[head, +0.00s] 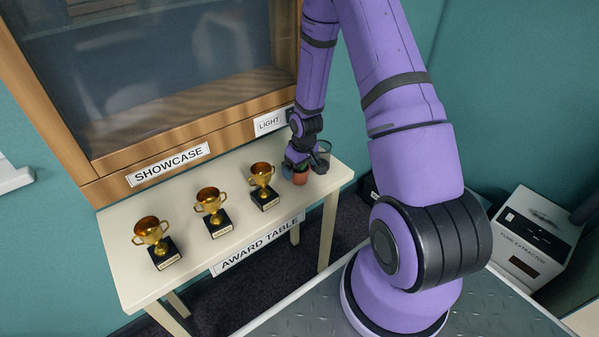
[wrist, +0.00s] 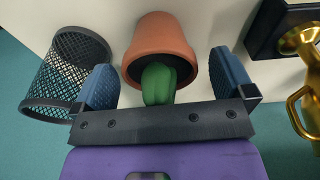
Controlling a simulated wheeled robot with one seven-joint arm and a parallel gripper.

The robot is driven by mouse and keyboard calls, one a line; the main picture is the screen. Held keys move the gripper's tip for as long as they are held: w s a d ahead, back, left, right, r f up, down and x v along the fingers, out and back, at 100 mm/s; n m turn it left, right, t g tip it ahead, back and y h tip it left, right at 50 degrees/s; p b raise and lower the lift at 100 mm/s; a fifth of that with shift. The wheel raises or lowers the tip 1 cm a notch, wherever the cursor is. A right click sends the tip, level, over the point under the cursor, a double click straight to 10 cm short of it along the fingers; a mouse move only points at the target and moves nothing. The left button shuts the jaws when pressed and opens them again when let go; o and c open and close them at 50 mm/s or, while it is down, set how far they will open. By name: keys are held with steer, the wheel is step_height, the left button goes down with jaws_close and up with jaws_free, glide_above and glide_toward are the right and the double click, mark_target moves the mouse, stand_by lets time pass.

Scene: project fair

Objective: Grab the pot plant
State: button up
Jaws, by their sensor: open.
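The pot plant is a green cactus (wrist: 158,84) in a terracotta pot (wrist: 160,42). In the wrist view it lies between the two blue fingers of my gripper (wrist: 166,84), which is open, with a visible gap beside the pot on the right. In the head view the pot (head: 300,176) stands at the right end of the award table (head: 225,257), under my gripper (head: 300,165). My gripper hides most of the cactus there.
Three gold trophies, left (head: 152,233), middle (head: 212,203) and right (head: 262,176), stand along the table. The right one is near the pot; a trophy (wrist: 308,85) also shows in the wrist view. A dark mesh cup (wrist: 68,72) is close on the other side. A showcase (head: 165,75) stands behind.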

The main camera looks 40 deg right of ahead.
steer(key=c, duration=1.1)
steer(key=shift+o, duration=0.2)
steer(key=shift+r, duration=0.1)
